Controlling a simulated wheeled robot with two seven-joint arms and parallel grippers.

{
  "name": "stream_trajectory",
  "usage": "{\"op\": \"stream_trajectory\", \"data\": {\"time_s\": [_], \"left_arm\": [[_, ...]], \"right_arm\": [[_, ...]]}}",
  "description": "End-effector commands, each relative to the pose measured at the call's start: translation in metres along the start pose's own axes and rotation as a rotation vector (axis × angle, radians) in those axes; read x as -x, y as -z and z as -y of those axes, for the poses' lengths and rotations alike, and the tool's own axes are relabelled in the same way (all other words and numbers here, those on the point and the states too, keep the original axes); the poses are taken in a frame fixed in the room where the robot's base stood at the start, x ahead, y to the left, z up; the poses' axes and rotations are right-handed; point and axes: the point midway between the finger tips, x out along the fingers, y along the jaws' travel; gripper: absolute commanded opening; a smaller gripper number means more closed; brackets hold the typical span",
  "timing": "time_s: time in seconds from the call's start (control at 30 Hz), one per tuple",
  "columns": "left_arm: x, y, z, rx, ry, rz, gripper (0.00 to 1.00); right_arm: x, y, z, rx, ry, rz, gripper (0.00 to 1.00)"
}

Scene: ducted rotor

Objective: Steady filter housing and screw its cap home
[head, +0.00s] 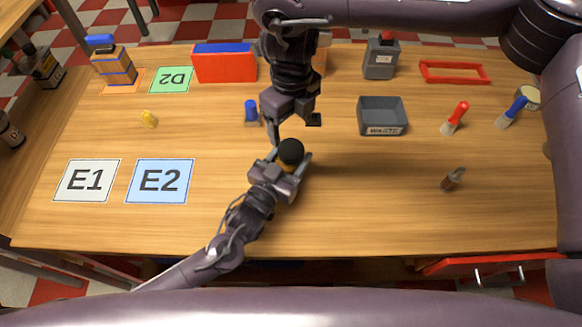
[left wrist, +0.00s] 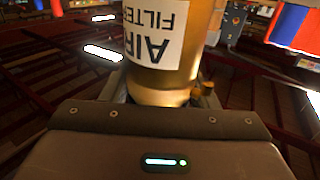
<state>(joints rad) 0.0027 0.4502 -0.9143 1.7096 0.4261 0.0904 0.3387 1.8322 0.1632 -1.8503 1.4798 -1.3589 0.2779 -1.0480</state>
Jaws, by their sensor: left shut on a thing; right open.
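The filter housing is an amber cylinder with a white label reading "AIR FILTER", upside down in the left wrist view (left wrist: 165,75). In the head view a little of its amber side (head: 291,168) shows below a round black cap (head: 291,150). I cannot tell how tightly the cap sits. My left gripper (head: 288,163) is shut on the housing, with a finger on either side. My right gripper (head: 293,124) points down just above and behind the cap, open and empty, with its fingers apart.
A grey waste bin (head: 382,117) stands right of the grippers, and a small blue object (head: 251,112) stands left. A brown-grey item (head: 453,179) and a red-handled tool (head: 455,118) lie at right. Mats E1 (head: 88,194) and E2 (head: 160,194) are bare.

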Motion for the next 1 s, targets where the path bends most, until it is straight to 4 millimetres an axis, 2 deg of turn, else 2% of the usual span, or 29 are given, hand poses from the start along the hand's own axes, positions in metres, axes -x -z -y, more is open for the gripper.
{"op": "stream_trajectory", "data": {"time_s": [0.17, 0.4, 0.6, 0.73, 1.0], "left_arm": [[0.0, 0.0, 0.0, 0.0, 0.0, -0.001, 0.0], [0.0, 0.0, 0.0, 0.0, 0.0, -0.001, 0.0], [0.0, 0.0, 0.0, 0.0, 0.0, -0.001, 0.0], [0.0, 0.0, 0.0, 0.0, 0.0, -0.001, 0.0], [0.0, 0.0, 0.0, 0.0, 0.0, -0.001, 0.0]], "right_arm": [[-0.013, 0.0, 0.0, -0.001, -0.002, -0.003, 0.72], [-0.05, 0.001, -0.001, -0.001, -0.002, -0.003, 0.72], [-0.073, 0.0, 0.0, -0.002, -0.001, -0.002, 0.72], [-0.08, 0.0, 0.0, -0.002, 0.0, -0.001, 0.72], [-0.08, 0.0, 0.0, -0.002, 0.0, 0.0, 0.72]]}}
